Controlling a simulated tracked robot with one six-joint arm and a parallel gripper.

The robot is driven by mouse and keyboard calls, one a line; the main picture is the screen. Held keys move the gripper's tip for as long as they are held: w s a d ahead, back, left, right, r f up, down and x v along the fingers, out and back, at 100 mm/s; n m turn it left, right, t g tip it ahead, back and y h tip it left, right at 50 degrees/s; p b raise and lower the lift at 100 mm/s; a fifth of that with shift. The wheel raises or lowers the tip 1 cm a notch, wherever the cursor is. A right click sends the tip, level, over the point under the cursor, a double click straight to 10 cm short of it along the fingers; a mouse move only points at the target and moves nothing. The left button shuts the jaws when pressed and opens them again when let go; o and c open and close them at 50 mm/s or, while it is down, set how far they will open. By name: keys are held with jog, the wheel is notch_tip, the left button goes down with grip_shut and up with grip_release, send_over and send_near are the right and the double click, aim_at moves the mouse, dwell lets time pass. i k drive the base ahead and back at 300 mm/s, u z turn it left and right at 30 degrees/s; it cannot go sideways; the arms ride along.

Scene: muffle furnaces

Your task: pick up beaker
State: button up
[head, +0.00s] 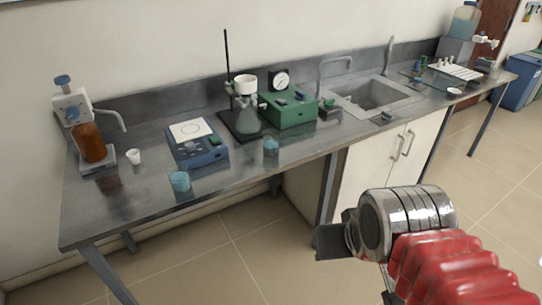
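A small beaker with blue contents (180,182) stands upright near the front edge of the grey bench, left of the middle. A second small vessel with blue contents (271,147) stands near the front edge, further right. I cannot tell which one the task means. My gripper (328,243) is at the lower right, in front of the bench and apart from both vessels. It is seen from behind and the side, so its finger gap is hidden. I see nothing held in it.
The bench (105,215) carries a blue device with a white plate (196,142), a brown bottle dispenser (90,142), a white cup (133,156), a stand with a flask (244,116) and a green box (288,108). A sink (370,93) lies further right. Tiled floor is clear.

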aim_at(271, 142)
jog(key=k, duration=0.35)
jog(key=u, duration=0.65)
jog(key=i, duration=1.55)
jog(key=u, duration=0.05)
